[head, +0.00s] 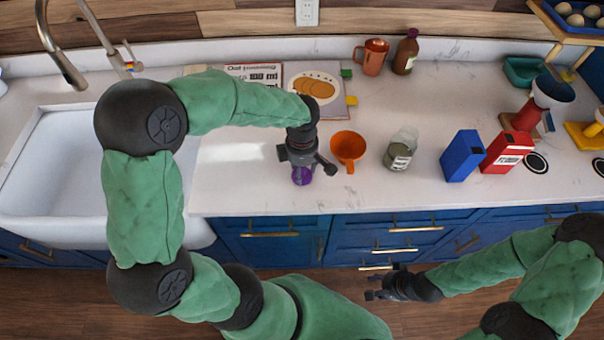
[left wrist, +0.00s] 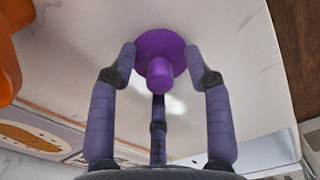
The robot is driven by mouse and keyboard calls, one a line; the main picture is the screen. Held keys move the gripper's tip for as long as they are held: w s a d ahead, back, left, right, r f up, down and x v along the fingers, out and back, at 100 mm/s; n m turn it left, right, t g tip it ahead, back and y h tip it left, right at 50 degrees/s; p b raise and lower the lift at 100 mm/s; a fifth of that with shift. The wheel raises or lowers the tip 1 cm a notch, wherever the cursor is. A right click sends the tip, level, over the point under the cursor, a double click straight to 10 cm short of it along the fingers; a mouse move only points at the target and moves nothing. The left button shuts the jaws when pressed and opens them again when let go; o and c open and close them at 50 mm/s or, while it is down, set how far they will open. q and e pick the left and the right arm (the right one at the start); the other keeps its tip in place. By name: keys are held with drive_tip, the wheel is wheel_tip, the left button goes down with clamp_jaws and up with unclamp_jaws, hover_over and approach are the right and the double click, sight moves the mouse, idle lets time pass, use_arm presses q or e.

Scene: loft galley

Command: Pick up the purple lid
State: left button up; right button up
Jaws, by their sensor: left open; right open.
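The purple lid (head: 303,176) lies on the white counter near its front edge, partly hidden by my left gripper in the head view. In the left wrist view the lid (left wrist: 160,55) is a round disc with a knob in its middle. My left gripper (head: 303,165) is right above the lid, pointing down. Its fingers (left wrist: 158,70) are open around the lid, and I cannot tell whether they touch it. My right gripper (head: 372,288) is open and empty, low in front of the blue drawers, away from the counter top.
A glass jar (head: 401,150), a blue box (head: 461,156) and a red box (head: 507,152) stand further right. A white sink (head: 60,165) is at left. A picture book (head: 320,90) lies behind.

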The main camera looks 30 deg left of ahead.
use_arm(q)
clamp_jaws()
drive_tip(key=shift+r, duration=0.15)
